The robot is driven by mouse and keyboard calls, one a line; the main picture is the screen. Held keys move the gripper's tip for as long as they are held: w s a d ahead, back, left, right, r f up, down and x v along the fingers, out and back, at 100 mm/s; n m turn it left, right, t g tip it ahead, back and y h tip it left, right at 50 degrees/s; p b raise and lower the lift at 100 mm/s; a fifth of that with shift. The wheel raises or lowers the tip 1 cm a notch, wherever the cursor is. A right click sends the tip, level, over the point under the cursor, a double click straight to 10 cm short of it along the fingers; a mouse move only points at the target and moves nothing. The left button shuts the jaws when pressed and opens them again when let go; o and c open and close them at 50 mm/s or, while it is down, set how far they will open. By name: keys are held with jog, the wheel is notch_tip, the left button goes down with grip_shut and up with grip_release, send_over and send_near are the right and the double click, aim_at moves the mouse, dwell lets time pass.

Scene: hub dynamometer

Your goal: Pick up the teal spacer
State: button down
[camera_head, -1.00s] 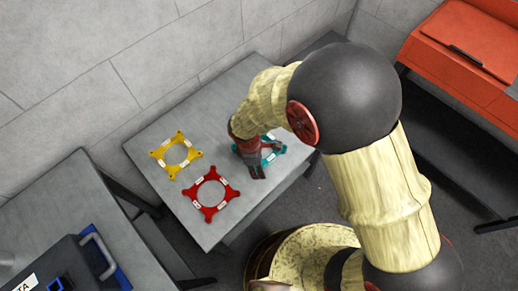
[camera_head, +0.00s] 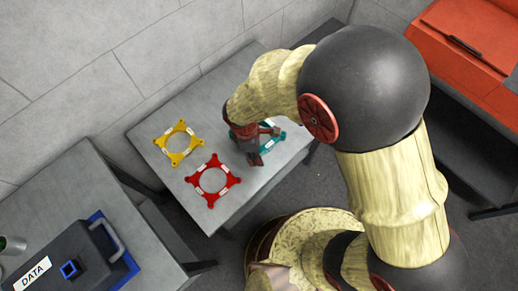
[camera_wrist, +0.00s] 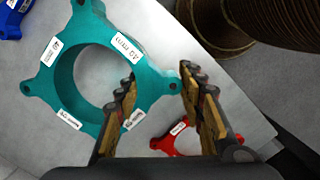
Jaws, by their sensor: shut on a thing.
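The teal spacer (camera_head: 272,142) is a ring with several lobes and white labels, at the right part of the small grey table (camera_head: 213,112). It fills the left of the wrist view (camera_wrist: 152,87). My gripper (camera_head: 263,146) is shut on one of its lobes. In the wrist view my gripper (camera_wrist: 158,77) has one finger in the ring's opening and the other outside the rim. The spacer looks nearer to the wrist camera than the red one, but I cannot tell its clearance. My gripper hides part of it in the head view.
A yellow spacer (camera_head: 168,146) and a red spacer (camera_head: 194,181) lie on the same table. A blue piece (camera_wrist: 10,22) shows at the wrist view's corner. A second table holds a black DATA case (camera_head: 62,250). A red cabinet (camera_head: 455,25) stands at right.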

jog(key=s+a+r+p, duration=0.2)
jog(key=s+r+p, duration=0.2)
jog(key=s+r, duration=0.1)
jog(key=s+a+r+p, duration=0.2)
jog(key=s+r+p, duration=0.2)
jog(key=s+r, duration=0.2)
jog(key=shift+a+r, duration=0.25)
jog(key=shift+r, duration=0.6)
